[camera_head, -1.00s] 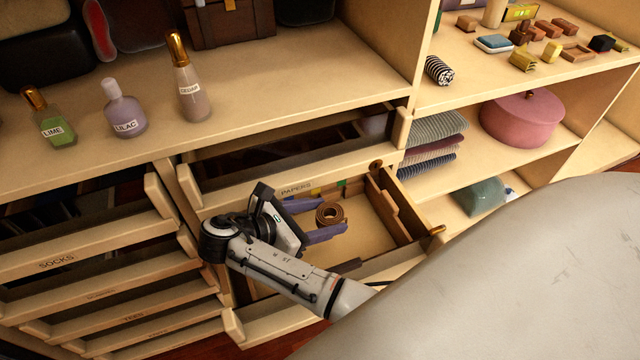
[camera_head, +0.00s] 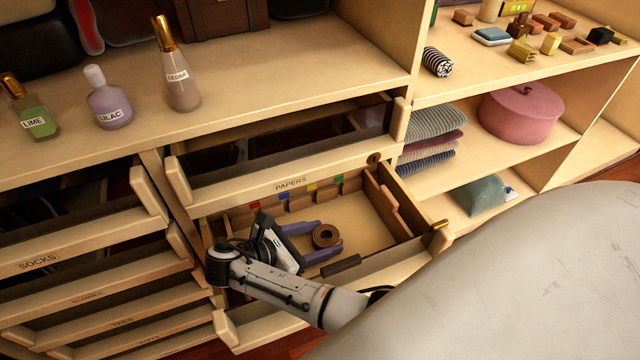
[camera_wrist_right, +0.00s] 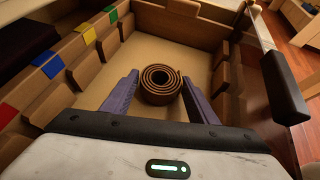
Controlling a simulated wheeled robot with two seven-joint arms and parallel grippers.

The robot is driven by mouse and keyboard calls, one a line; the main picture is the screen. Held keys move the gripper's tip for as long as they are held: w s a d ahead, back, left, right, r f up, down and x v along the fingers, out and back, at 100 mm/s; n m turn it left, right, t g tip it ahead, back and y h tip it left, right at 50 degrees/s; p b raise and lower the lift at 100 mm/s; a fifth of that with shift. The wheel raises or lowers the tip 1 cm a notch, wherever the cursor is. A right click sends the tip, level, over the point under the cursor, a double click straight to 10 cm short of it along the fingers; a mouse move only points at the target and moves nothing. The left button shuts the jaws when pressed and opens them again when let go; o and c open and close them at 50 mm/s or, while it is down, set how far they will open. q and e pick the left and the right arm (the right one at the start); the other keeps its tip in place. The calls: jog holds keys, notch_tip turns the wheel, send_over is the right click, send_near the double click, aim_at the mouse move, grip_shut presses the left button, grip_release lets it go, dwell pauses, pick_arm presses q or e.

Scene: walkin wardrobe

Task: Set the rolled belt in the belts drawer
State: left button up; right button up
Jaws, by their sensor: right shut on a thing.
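The rolled belt (camera_head: 326,236) is a brown coil between the purple fingers of my right gripper (camera_head: 322,242), which is shut on it. In the right wrist view the coil (camera_wrist_right: 160,84) sits between the fingertips (camera_wrist_right: 160,92), spiral side up. The gripper is inside an open drawer (camera_head: 372,232) below the one labelled PAPERS. I read no belts label on this drawer. I cannot tell whether the belt touches its floor (camera_wrist_right: 150,52). My left gripper is not in view.
Wooden dividers with coloured tabs (camera_wrist_right: 54,66) line one side of the drawer. Its dark handle (camera_head: 341,266) is at the front edge. The PAPERS drawer (camera_head: 290,184) juts out above. Other drawers (camera_head: 85,255) stand partly open at left. Most of the drawer floor is clear.

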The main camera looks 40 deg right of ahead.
jog(key=o, duration=1.1)
jog(key=shift+f, duration=0.1)
jog(key=shift+o, duration=0.2)
jog(key=shift+a+r, duration=0.25)
jog(key=v, duration=0.7)
